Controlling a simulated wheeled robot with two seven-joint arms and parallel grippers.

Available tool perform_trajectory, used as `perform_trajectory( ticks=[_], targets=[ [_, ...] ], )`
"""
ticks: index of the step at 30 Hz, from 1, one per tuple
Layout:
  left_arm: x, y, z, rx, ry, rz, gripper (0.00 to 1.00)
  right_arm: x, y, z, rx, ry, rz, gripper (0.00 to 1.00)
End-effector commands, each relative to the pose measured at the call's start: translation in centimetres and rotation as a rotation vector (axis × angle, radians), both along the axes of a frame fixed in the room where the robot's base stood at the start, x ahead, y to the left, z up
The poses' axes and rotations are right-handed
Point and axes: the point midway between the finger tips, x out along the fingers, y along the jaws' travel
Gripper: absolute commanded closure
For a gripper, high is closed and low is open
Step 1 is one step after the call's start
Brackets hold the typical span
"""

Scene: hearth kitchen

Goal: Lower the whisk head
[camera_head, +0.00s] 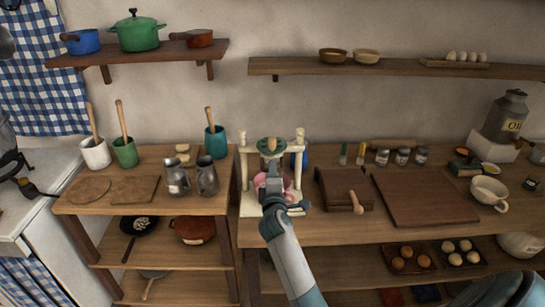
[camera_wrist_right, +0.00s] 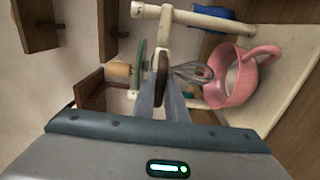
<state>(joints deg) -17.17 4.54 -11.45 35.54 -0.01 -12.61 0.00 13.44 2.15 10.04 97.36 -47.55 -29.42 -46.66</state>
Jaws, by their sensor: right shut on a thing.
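The whisk stand is a cream frame (camera_head: 299,160) with two upright posts on the wooden counter; its frame also shows in the right wrist view (camera_wrist_right: 185,18). A green disc (camera_wrist_right: 139,65) with a wooden knob (camera_wrist_right: 120,69) sits at its top. My right gripper (camera_head: 272,168) is at the middle of the stand. In the right wrist view its fingers (camera_wrist_right: 162,92) are shut on a dark brown round piece (camera_wrist_right: 162,70) above the wire whisk (camera_wrist_right: 190,73). The whisk's tip is at the mouth of a pink jug (camera_wrist_right: 236,76). My gripper partly hides the jug in the head view. My left gripper is out of view.
A brown board (camera_head: 343,188) with a wooden pestle-like tool (camera_head: 356,203) lies right of the stand, beside a larger board (camera_head: 420,198). Two metal jugs (camera_head: 207,178) stand on the left counter. A blue item (camera_wrist_right: 213,14) is behind the stand. Shelves (camera_head: 410,67) run above.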

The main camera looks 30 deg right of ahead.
Motion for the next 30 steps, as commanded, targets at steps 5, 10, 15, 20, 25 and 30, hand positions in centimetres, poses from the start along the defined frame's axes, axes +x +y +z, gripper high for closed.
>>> perform_trajectory(
  ticks=[5,10,15,20,25,30],
  targets=[
    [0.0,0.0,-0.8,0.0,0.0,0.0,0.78,0.0,0.0,-1.1,0.002,0.003,-0.001,1.0],
    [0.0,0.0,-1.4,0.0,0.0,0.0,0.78,0.0,0.0,-1.8,0.001,0.003,-0.001,1.0],
    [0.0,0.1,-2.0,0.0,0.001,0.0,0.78,0.0,0.0,-2.5,0.0,0.002,-0.001,1.0],
    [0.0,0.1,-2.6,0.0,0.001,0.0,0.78,0.0,0.0,-3.1,-0.001,0.003,-0.001,1.0],
    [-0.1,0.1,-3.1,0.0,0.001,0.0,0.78,0.0,0.0,-3.8,-0.001,0.003,0.0,1.0],
    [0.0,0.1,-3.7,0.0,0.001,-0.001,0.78,0.0,0.0,-4.5,0.0,0.002,0.0,1.0]
  ],
)
